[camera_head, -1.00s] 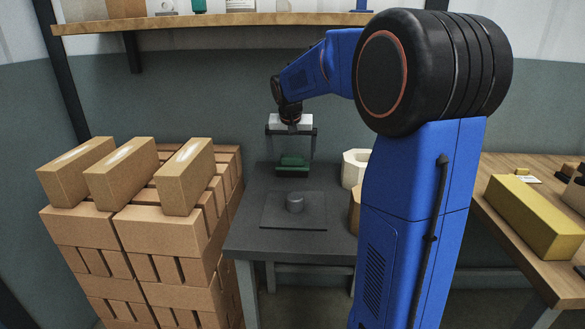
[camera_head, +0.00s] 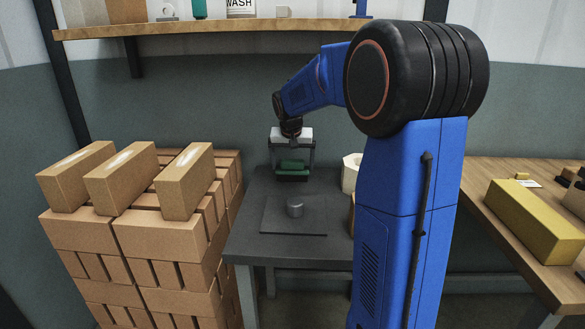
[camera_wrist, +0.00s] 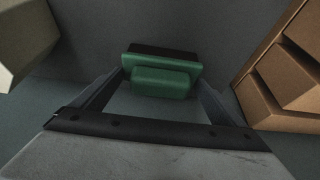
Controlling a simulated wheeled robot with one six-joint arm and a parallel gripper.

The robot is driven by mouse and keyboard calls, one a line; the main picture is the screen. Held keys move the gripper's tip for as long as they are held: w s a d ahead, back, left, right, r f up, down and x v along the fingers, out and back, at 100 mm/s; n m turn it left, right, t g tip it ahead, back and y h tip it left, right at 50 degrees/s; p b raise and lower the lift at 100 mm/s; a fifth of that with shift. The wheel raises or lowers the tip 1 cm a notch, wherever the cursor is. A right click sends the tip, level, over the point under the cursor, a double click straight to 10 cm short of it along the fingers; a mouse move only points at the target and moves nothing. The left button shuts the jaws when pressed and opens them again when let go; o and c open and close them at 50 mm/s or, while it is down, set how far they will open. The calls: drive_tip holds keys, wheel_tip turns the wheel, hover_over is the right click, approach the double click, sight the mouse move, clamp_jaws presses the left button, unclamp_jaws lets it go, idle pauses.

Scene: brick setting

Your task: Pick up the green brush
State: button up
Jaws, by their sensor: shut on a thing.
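The green brush (camera_head: 292,164) is a small green block with a raised green grip and a dark underside. It is at the back of the dark grey table (camera_head: 250,240), behind a dark square plate. My gripper (camera_head: 293,170) points down over it, with one finger at each side. The wrist view shows the brush (camera_wrist: 162,82) between the two finger ends, and my gripper (camera_wrist: 160,85) is shut on it. I cannot tell whether its underside touches the table top.
A grey cylinder (camera_head: 295,208) stands on the dark plate (camera_head: 280,226). Stacked bricks (camera_head: 190,180) rise close on the left. A cream container (camera_head: 351,172) stands right of the brush, partly hidden by my arm. A wooden bench (camera_head: 500,225) with a yellow block (camera_head: 535,220) is at the right.

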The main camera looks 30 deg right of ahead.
sight(293, 160)
wheel_tip(293, 160, up, 10)
drive_tip(key=shift+f, duration=0.1)
drive_tip(key=o, duration=0.6)
drive_tip(key=c, duration=0.4)
